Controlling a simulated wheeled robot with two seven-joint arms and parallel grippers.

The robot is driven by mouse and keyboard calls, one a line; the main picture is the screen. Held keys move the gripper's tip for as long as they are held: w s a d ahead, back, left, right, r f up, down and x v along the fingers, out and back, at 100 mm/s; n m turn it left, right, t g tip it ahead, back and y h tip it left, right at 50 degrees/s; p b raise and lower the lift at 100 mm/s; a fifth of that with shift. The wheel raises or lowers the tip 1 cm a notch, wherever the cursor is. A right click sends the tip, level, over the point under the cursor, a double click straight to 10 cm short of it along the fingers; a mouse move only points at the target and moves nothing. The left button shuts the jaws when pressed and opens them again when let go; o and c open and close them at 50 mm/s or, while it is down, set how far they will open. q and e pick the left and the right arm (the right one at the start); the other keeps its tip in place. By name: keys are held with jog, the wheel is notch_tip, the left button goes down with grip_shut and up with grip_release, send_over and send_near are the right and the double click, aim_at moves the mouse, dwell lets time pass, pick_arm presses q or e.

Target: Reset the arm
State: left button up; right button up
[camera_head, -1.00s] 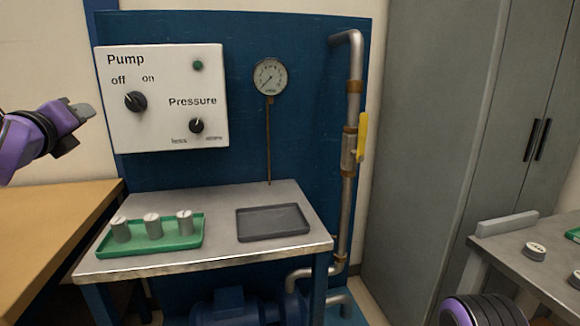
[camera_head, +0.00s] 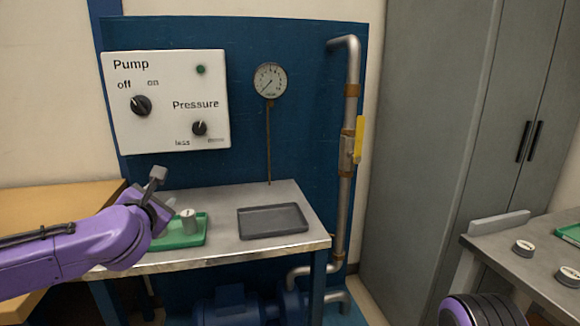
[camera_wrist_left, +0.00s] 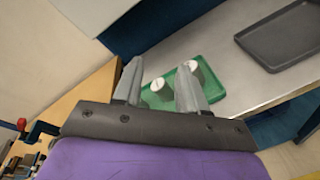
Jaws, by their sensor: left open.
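My left gripper (camera_head: 160,187) is in front of the steel table, over the left part of the green tray (camera_head: 190,241). In the left wrist view the fingers of my left gripper (camera_wrist_left: 158,85) are apart with nothing held between them. White-topped metal cylinders stand in the green tray; one cylinder (camera_head: 188,221) shows in the head view, the others being hidden by my arm. In the left wrist view one cylinder (camera_wrist_left: 157,88) shows beyond the gap between the fingers. My right arm shows only as a purple and black part at the bottom right; its gripper is out of view.
The white pump panel (camera_head: 165,100) with two black knobs hangs on the blue board behind. An empty dark tray (camera_head: 272,221) lies on the table's right. A pressure gauge (camera_head: 270,80) and a pipe with a yellow lever (camera_head: 359,140) stand behind. A side table (camera_head: 500,258) is right.

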pick_arm(q)
jog(key=s+d+f+m+g+p, duration=0.1)
jog(key=s+d+f+m+g, duration=0.2)
jog(key=f, duration=0.6)
jog(key=s+d+f+m+g+h+p, duration=0.1)
jog(key=s+d+f+m, duration=0.1)
jog(key=s+f+m, duration=0.5)
jog(key=d+f+m+g+p, duration=0.1)
jog(key=d+f+m+p, duration=0.15)
jog(key=f, duration=0.95)
jog(key=s+a+f+m+g+p, duration=0.1)
jog(key=s+a+f+m+g, duration=0.1)
jog(key=s, duration=0.8)
jog(key=s+a+f+m+g+y+p, duration=0.1)
jog(key=s+a+f+m+g+p, duration=0.1)
jog(key=s+f, duration=0.5)
jog(key=s+a+f+m+g+p, duration=0.1)
jog(key=s+a+f+m+g, duration=0.2)
jog(key=s, duration=1)
jog(key=a+f+m, duration=0.1)
jog(key=a+m, duration=0.1)
jog(key=m, duration=0.1)
jog(key=shift+a+f+g+y+p, duration=0.25)
jog(key=shift+f+g+y+p, duration=0.05)
jog(key=shift+p, duration=0.1)
